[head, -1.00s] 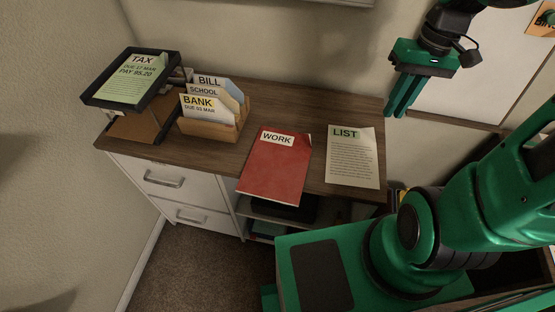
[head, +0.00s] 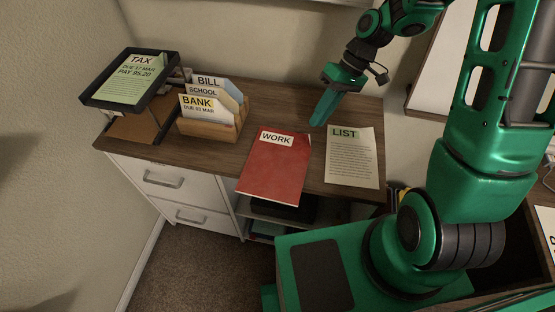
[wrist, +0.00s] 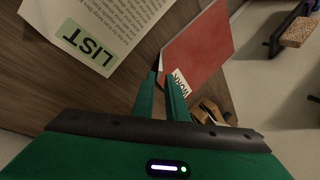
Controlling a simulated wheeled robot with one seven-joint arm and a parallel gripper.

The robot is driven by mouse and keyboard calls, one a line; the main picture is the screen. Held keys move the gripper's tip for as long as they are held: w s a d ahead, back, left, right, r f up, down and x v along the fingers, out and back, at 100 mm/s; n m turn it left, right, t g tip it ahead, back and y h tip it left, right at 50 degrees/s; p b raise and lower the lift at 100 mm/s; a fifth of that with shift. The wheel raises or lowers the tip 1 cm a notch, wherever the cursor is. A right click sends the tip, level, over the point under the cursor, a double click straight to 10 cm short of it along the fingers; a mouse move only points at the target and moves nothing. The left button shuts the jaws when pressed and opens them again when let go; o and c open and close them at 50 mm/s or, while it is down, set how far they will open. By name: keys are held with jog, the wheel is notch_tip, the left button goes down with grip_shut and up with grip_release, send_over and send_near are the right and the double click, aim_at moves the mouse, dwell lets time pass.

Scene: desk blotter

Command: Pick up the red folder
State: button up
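The red folder (head: 275,170) lies flat on the wooden desk with a white WORK label, its near edge sticking out past the desk's front edge. It also shows in the wrist view (wrist: 200,48), ahead and to the right of the fingertips. My gripper (head: 315,122) is above the desk behind the folder, between the folder and the LIST sheet, apart from both. In the wrist view its fingers (wrist: 160,76) are a little apart with nothing between them.
The LIST sheet (head: 352,157) lies right of the folder. A wooden file holder (head: 212,133) with BILL, SCHOOL and BANK envelopes stands left of it. A raised black tray (head: 93,101) with the TAX paper is farther left. The desk (head: 265,108) behind the folder is bare.

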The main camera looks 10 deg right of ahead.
jog(key=shift+w+x, duration=0.2)
jog(key=shift+x, duration=2.85)
jog(key=shift+a, duration=0.1)
grip_shut()
jog(key=shift+r, duration=0.1)
